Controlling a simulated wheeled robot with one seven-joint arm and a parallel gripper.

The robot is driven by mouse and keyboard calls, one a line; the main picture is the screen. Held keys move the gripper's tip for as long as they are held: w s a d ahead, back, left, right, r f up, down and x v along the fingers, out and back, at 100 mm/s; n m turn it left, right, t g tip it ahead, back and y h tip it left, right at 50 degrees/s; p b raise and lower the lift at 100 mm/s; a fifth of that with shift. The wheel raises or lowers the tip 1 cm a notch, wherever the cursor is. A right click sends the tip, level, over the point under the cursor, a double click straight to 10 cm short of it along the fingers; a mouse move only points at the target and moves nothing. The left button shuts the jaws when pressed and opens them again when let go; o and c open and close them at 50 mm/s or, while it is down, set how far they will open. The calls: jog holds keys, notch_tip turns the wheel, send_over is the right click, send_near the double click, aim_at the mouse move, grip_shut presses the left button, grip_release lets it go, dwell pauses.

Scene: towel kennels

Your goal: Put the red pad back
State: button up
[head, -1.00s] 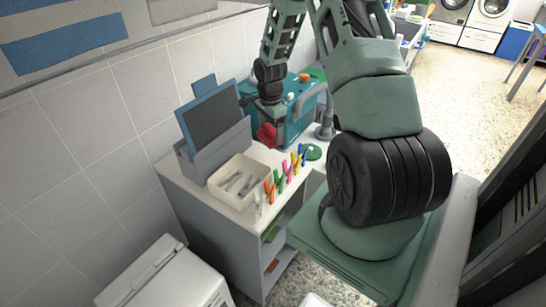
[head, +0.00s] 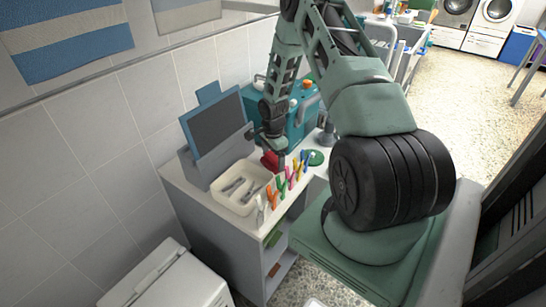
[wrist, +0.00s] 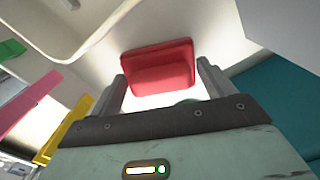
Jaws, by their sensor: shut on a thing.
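The red pad (head: 270,161) is a small red block, low over the white counter (head: 206,198) between the tray and the teal box. My gripper (head: 272,152) is shut on it, its fingers at the pad's two sides in the wrist view (wrist: 160,72). The red pad (wrist: 157,66) fills the middle of that view, with pale surface beyond it. I cannot tell whether its underside touches the counter. A round green pad (head: 316,158) lies at the counter's right end.
A cream tray (head: 240,206) with grey items stands in front, beside a row of upright coloured pegs (head: 284,187). A dark-faced blue panel (head: 215,125) stands at the left. A teal box (head: 303,118) stands behind. Tiled wall is at the left.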

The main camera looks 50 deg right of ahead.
aim_at(273, 156)
jog(key=o, duration=0.8)
jog(key=shift+f, duration=0.1)
jog(key=shift+r+b, duration=0.5)
jog(key=shift+r, duration=3.4)
jog(key=s+a+r+n+t+b, duration=0.15)
jog(key=a+r+n, duration=0.35)
jog(key=a, duration=0.5)
jog(key=s+a+r+n+y, duration=0.1)
jog(key=s+a+r+n, duration=0.25)
jog(key=a+n, duration=0.6)
jog(key=s+a+r+n+b, duration=0.15)
jog(key=a+r+n, duration=0.3)
jog(key=a, duration=0.65)
jog(key=s+a+r+n+p, duration=0.1)
jog(key=s+a+r+n, duration=0.2)
jog(key=s+a, duration=0.1)
jog(key=s+a+r+n+g+p, duration=0.1)
jog(key=s+a+r+n, duration=0.2)
jog(key=s, duration=0.4)
jog(key=s+a+r+n+p, duration=0.1)
jog(key=s+a+r+n, duration=0.2)
jog(key=s+a+n, duration=0.1)
jog(key=shift+s+a+g, duration=0.2)
jog(key=shift+s+a, duration=0.15)
jog(key=shift+a, duration=0.3)
jog(key=shift+s+a+g, duration=0.15)
jog(key=shift+s+a, duration=0.2)
jog(key=shift+a, duration=0.3)
